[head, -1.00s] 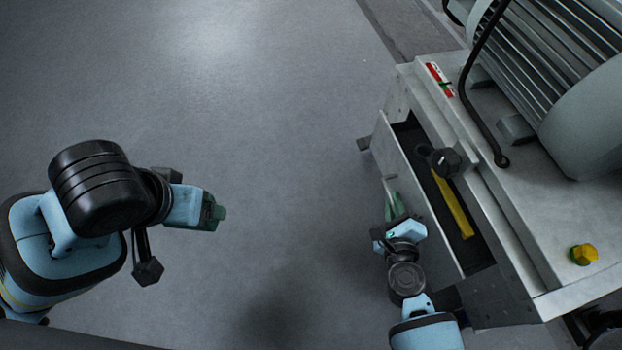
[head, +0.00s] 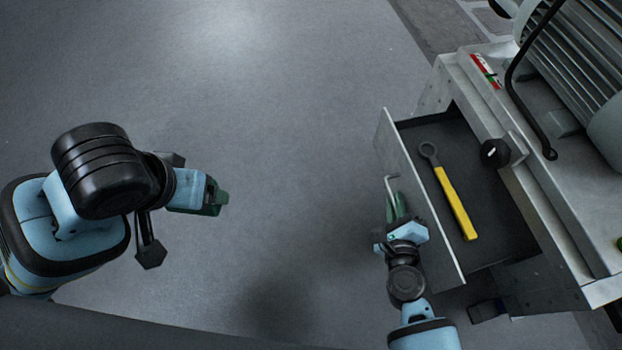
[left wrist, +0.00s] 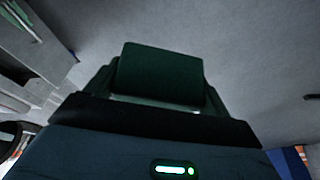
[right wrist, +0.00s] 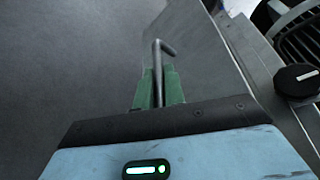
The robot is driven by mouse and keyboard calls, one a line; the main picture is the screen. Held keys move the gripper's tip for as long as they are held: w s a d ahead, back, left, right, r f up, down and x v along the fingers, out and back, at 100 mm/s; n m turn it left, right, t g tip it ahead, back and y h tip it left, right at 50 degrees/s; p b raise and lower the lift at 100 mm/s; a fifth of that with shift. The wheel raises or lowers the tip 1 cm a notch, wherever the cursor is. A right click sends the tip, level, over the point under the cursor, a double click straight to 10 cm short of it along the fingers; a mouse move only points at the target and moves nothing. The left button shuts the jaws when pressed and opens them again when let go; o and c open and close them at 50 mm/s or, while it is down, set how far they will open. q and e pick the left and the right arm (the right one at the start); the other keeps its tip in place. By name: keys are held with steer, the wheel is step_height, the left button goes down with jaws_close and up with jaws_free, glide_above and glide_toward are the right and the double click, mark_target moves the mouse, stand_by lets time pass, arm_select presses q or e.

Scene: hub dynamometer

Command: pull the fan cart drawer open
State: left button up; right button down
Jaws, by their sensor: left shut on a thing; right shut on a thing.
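The fan cart drawer (head: 417,196) stands pulled out to the left from the grey cart, its dark interior exposed. A wrench with a yellow handle (head: 455,203) lies inside it. My right gripper (head: 398,208) is at the drawer's outer front face, shut on the drawer handle (head: 389,186), a thin grey bent bar. The handle also shows between the green fingers in the right wrist view (right wrist: 158,65). My left gripper (head: 212,197) is away to the left over open floor. It is shut on a dark green block (left wrist: 160,72).
The cart top (head: 480,100) carries a large finned motor (head: 575,65) and a black cable. A black knob (head: 495,153) sits at the cart's edge above the drawer. The grey floor (head: 300,120) between my arms is clear.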

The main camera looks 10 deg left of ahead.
arm_select(q)
steer(key=shift+a, duration=0.3)
arm_select(e)
steer(key=shift+s+a, duration=0.2)
steer(key=shift+a, duration=0.25)
steer(key=c, duration=1.5)
jaws_free()
arm_select(q)
steer(key=shift+s, duration=0.1)
